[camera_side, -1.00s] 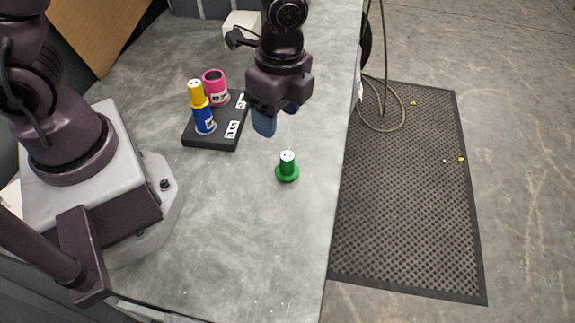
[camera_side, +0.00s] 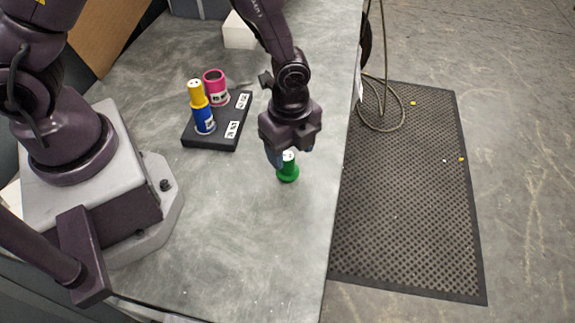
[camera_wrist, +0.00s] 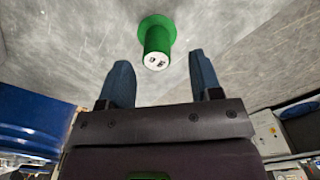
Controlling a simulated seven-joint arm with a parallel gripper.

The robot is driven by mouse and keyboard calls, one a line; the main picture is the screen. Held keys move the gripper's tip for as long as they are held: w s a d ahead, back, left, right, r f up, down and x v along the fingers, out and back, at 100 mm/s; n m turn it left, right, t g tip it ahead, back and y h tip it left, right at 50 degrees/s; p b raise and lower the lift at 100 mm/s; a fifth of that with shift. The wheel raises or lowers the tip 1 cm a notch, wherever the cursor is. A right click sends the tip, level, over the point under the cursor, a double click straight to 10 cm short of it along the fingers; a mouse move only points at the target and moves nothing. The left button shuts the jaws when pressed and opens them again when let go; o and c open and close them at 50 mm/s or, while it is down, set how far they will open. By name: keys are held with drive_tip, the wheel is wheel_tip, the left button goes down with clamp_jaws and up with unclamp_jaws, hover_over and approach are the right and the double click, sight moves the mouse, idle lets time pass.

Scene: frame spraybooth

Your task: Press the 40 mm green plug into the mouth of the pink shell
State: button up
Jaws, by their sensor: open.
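The green plug (camera_side: 288,173) stands upright on the grey table, flange down, with a white top. In the wrist view the plug (camera_wrist: 157,38) is beyond the fingertips, roughly centred between them. My gripper (camera_side: 280,157) is open and empty, close above the plug and partly overlapping it in the side view. Its two blue fingers show in the wrist view (camera_wrist: 160,70). The pink shell (camera_side: 215,87) stands on the black base (camera_side: 217,138), its open mouth facing up. Whether any finger touches the plug cannot be told.
A blue shell (camera_side: 204,120) with a yellow plug (camera_side: 196,92) in its top stands on the same base, in front of the pink shell. A white block (camera_side: 239,32) lies at the back. The table (camera_side: 240,240) is clear at the front; its right edge is near the plug.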

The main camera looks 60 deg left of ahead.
sight(288, 156)
drive_tip(key=f, duration=0.4)
drive_tip(key=shift+s+a+f, duration=0.1)
drive_tip(key=shift+s+a, duration=0.05)
drive_tip(key=shift+a, duration=0.05)
drive_tip(key=c, duration=1)
wheel_tip(288, 156, up, 8)
drive_tip(key=shift+r, duration=0.25)
drive_tip(key=s+a+r+n, duration=0.1)
drive_tip(key=a+r+n, duration=0.1)
drive_tip(key=a, duration=0.6)
drive_tip(key=a+r+n, duration=0.2)
drive_tip(key=a+n, duration=0.2)
drive_tip(key=a, duration=0.5)
drive_tip(key=s+a+r+n, duration=0.1)
drive_tip(key=a+r+n, duration=0.2)
drive_tip(key=a, duration=0.6)
drive_tip(key=shift+s+a, duration=0.2)
drive_tip(key=shift+s, duration=0.15)
